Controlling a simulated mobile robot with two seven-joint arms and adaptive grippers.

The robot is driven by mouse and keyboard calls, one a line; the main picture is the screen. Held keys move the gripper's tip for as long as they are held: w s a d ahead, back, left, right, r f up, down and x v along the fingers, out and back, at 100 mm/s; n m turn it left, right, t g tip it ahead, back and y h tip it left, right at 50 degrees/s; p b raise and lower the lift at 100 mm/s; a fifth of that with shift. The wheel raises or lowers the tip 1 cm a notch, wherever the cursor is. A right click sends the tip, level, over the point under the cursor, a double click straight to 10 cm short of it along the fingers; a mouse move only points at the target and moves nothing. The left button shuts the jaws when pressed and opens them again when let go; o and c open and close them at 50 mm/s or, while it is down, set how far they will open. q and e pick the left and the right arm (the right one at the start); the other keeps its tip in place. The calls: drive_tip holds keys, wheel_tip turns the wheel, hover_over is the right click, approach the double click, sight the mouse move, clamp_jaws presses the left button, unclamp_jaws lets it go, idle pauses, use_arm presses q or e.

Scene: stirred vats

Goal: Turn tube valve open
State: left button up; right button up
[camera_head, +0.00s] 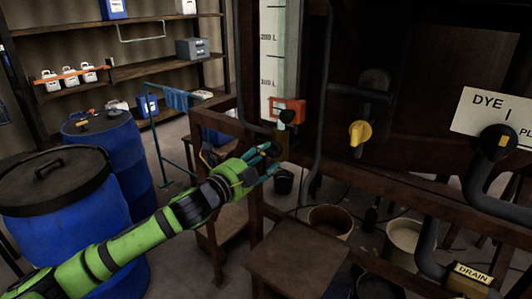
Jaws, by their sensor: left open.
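A pale upright tube scale (281,50) with litre marks, one reading 200 L, stands at the middle top. I cannot tell which way the knob is turned. My left gripper (272,160) is on the green arm from the lower left. Its teal-tipped fingers are open and show just below and left of that fitting, with no object seen between them. A yellow valve handle (360,132) sits on a dark pipe to the right. My right gripper is out of view.
Blue drums (72,215) stand at left. A "DYE 1" sign (493,112) and a black valve knob (498,142) are at right, with a "DRAIN" label (472,278) below. Buckets (330,222) stand under the dark wooden frame. A brown wooden stool (298,262) stands in front.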

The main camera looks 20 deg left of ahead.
use_arm(q)
drive_tip(key=shift+w+d, duration=0.25)
drive_tip(key=shift+w, duration=0.5)
clamp_jaws()
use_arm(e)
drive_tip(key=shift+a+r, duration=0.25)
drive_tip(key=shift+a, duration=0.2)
